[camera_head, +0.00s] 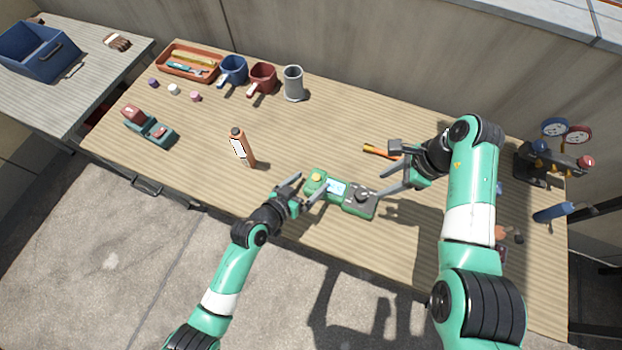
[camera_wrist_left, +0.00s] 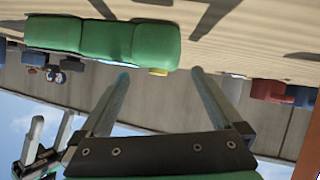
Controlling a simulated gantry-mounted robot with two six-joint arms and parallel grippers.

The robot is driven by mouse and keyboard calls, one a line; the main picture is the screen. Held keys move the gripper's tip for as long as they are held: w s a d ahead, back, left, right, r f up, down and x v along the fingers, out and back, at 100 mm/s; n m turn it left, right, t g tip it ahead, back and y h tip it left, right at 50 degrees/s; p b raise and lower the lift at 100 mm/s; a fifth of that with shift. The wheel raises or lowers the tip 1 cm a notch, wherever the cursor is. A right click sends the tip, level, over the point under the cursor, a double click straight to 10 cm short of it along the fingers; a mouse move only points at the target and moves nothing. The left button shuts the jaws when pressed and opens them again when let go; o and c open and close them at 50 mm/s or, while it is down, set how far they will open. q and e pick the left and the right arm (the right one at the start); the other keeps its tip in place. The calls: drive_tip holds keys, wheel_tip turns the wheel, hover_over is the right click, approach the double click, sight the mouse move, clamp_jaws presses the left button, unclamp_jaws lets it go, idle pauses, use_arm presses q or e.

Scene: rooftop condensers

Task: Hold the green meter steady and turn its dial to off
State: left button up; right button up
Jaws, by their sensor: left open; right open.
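The green meter (camera_head: 328,189) lies on the wooden table near its front edge, with a small screen, a yellow part at its left end and a dark dial (camera_head: 362,196) at its right end. It also shows in the left wrist view (camera_wrist_left: 100,38), just beyond the fingertips. My left gripper (camera_head: 308,186) is open at the meter's left end, its fingers reaching towards that end; I cannot tell whether they touch it. My right gripper (camera_head: 386,172) is open, above and to the right of the dial, apart from it. The dial's face is hidden in the left wrist view.
An orange bottle (camera_head: 243,148) stands left of the meter. An orange-handled tool (camera_head: 380,151) lies behind it. A gauge set (camera_head: 552,160) stands at the right end. Mugs (camera_head: 262,78) and an orange tray (camera_head: 188,62) are at the back left. The table's left middle is mostly clear.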

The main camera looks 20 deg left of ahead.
use_arm(q)
drive_tip(key=shift+x, duration=0.85)
clamp_jaws()
drive_tip(key=shift+s+f, duration=0.1)
drive_tip(key=shift+f, duration=0.05)
use_arm(e)
drive_tip(key=o, duration=0.4)
drive_tip(key=shift+c, duration=0.2)
